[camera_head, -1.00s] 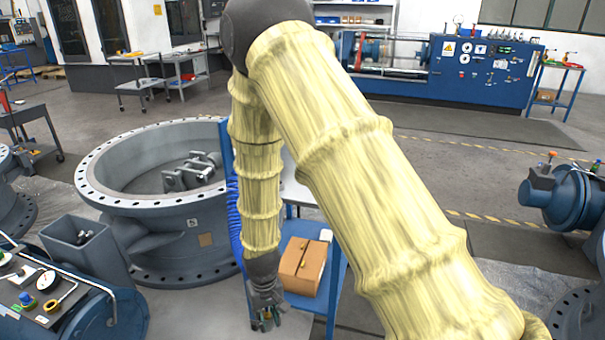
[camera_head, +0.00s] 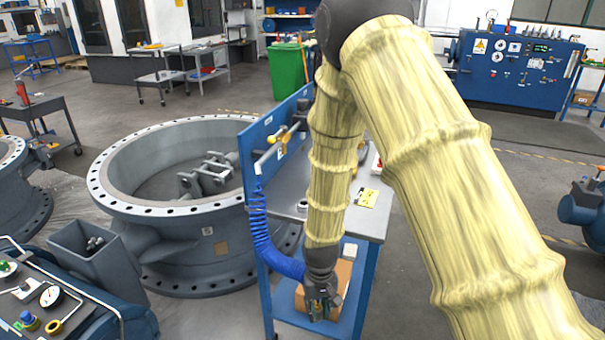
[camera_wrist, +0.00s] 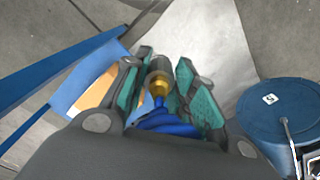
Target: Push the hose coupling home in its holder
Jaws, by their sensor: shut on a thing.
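My gripper (camera_head: 322,300) hangs low, in front of the blue cart (camera_head: 265,290). In the wrist view my gripper (camera_wrist: 168,85) has its green-padded fingers closed around the hose coupling (camera_wrist: 160,82), a grey and brass piece. The blue coiled hose (camera_wrist: 165,120) runs from the coupling back under the wrist. In the head view the coupling is too small to make out, and the blue hose (camera_head: 260,225) runs from the cart's upright panel down to my gripper. I cannot pick out the holder for certain; a yellow fitting (camera_head: 283,137) sits on the panel, well above my gripper.
The cart's grey top (camera_head: 372,218) carries a yellow card (camera_head: 367,197). A cardboard box (camera_head: 342,290) is on the lower shelf, close behind my gripper. A large flanged valve ring (camera_head: 130,207) stands left of the cart.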

